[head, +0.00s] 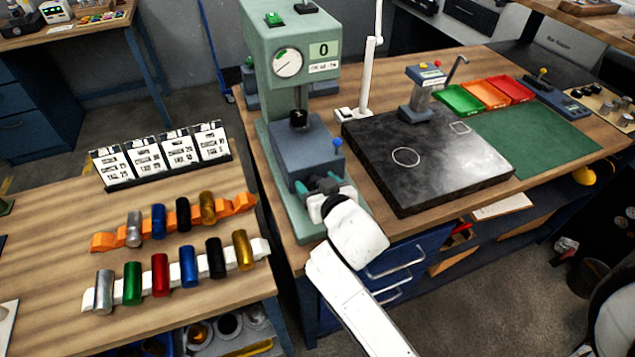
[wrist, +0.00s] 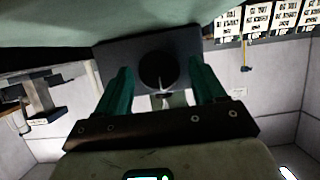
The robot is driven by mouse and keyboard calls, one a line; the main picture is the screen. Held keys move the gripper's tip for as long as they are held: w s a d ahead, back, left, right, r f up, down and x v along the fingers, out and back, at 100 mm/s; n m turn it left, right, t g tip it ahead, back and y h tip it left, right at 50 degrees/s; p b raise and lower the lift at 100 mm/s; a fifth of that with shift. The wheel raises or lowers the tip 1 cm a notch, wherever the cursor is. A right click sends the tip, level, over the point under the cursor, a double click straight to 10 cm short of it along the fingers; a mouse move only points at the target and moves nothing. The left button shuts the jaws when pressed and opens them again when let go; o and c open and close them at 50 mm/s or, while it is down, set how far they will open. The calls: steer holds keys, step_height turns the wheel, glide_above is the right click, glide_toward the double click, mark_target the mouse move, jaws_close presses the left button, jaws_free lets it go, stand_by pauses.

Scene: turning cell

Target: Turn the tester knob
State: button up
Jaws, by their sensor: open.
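The green tester (head: 264,45) stands on the left part of the bench, with a round dial and a display reading 0. A blue-grey block (head: 305,150) sits low on its front. In the wrist view the black round tester knob (wrist: 157,70) has a white pointer line and sits on a dark block face. My gripper (head: 317,184) is at the front of that block. Its teal fingers are open, one on each side of the knob (wrist: 161,74), with visible gaps between. In the head view the knob's front is hidden behind my gripper.
A dark granite plate (head: 440,165) lies to the right, with a white stand (head: 367,80) behind it. On the left table, coloured cylinders rest on an orange rack (head: 245,203) and a white rack (head: 261,249). Label cards (head: 160,157) stand behind them.

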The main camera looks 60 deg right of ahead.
steer(key=c, duration=1)
steer(key=m, duration=0.1)
steer(key=m+t+y, duration=0.2)
steer(key=m, duration=0.1)
steer(key=shift+s+d+p, duration=0.1)
steer(key=shift+d+p, duration=0.15)
steer(key=shift+p, duration=0.15)
steer(key=m, duration=0.1)
steer(key=m+t+y, duration=0.1)
steer(key=m, duration=0.1)
steer(key=m+t+b, duration=0.1)
steer(key=shift+s+d+f, duration=0.1)
steer(key=shift+d+f, duration=0.05)
steer(key=shift+f, duration=0.15)
steer(key=shift+m+y, duration=0.3)
steer(key=o, duration=1)
